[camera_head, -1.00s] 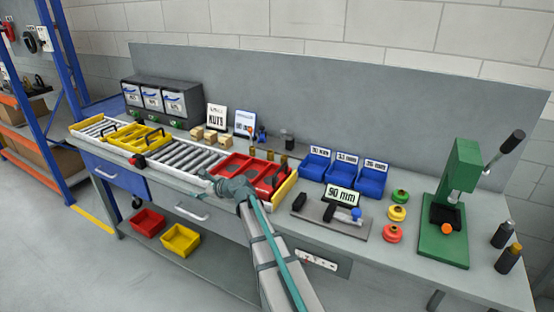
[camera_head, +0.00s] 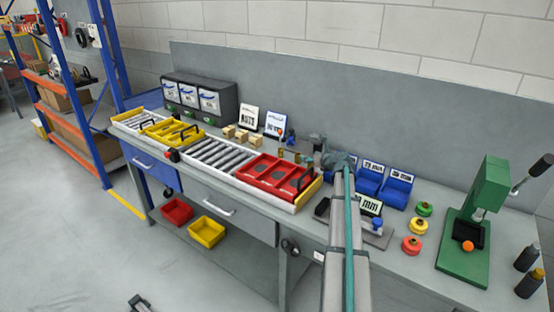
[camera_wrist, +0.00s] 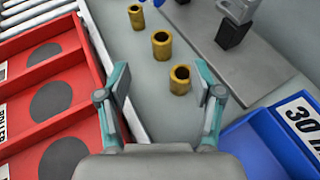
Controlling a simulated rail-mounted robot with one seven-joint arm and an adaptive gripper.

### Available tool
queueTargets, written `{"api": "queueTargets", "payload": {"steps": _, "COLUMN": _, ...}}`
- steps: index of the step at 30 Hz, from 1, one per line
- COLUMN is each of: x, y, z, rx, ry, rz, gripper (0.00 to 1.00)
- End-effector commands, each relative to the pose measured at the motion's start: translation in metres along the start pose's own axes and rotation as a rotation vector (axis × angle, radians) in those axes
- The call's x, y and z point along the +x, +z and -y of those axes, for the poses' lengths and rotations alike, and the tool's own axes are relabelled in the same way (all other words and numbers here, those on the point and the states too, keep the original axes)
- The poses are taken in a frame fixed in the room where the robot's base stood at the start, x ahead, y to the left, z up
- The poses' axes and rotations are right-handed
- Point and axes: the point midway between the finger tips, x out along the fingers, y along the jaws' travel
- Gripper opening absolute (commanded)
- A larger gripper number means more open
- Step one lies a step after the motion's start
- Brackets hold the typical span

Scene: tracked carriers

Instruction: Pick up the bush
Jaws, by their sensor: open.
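Three brass bushes stand upright on the grey bench top in the wrist view: the nearest bush (camera_wrist: 180,79), a middle bush (camera_wrist: 161,45) and a far bush (camera_wrist: 137,17). Each is a short hollow cylinder. My gripper (camera_wrist: 164,82) is open and empty, and the nearest bush appears between its fingertips, closer to the right one. How far the fingertips are above it is hard to tell. In the head view a bush (camera_head: 281,152) shows left of my gripper (camera_head: 318,150), which partly hides that area.
A red tray (camera_wrist: 45,58) with compartments lies left of the bushes. A blue bin (camera_wrist: 262,140) labelled 30 is close to the right finger. A grey plate (camera_wrist: 215,55) with a black block lies behind.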

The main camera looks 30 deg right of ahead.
Motion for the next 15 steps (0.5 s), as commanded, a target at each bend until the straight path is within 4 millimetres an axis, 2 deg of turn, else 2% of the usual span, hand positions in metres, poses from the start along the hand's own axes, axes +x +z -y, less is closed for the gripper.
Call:
{"api": "queueTargets", "payload": {"steps": 1, "x": 0.0, "y": -0.004, "z": 0.009, "rx": 0.003, "ry": -0.01, "rz": -0.006, "gripper": 0.66}}
{"api": "queueTargets", "payload": {"steps": 3, "x": 0.003, "y": -0.006, "z": 0.012, "rx": 0.005, "ry": -0.015, "rz": -0.01, "gripper": 0.66}}
{"api": "queueTargets", "payload": {"steps": 15, "x": 0.052, "y": -0.005, "z": 0.012, "rx": 0.004, "ry": -0.014, "rz": -0.009, "gripper": 0.66}}
